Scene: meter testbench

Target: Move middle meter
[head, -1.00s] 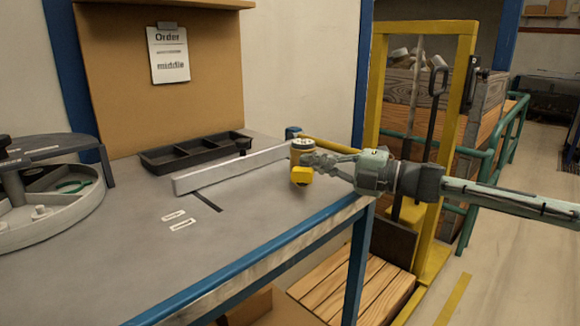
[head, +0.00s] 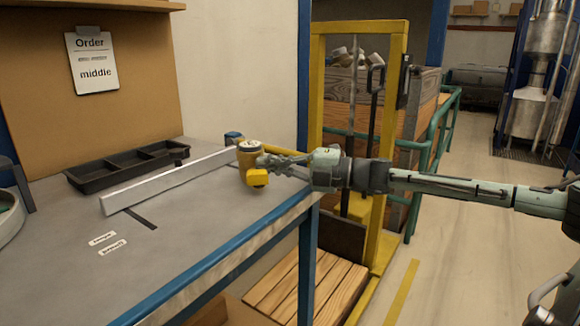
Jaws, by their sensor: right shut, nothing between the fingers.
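A yellow meter (head: 250,157) with a pale round top is at the right end of the light rail (head: 170,178), near the table's right edge. A yellow block-like part (head: 257,180) shows below it. I cannot tell which meter it is, or whether it rests on the table. My right gripper (head: 266,163) reaches in from the right, with its fingertips right at the meter's right side. It is shut with nothing between its fingers; whether it touches the meter is unclear. My left gripper is not in view.
The order sheet (head: 92,58) reads "middle". A black divided tray (head: 125,168) sits behind the rail. Two white labels (head: 107,244) lie on the grey table (head: 180,230). A yellow frame (head: 398,130) and wooden pallet (head: 300,290) stand right of the table.

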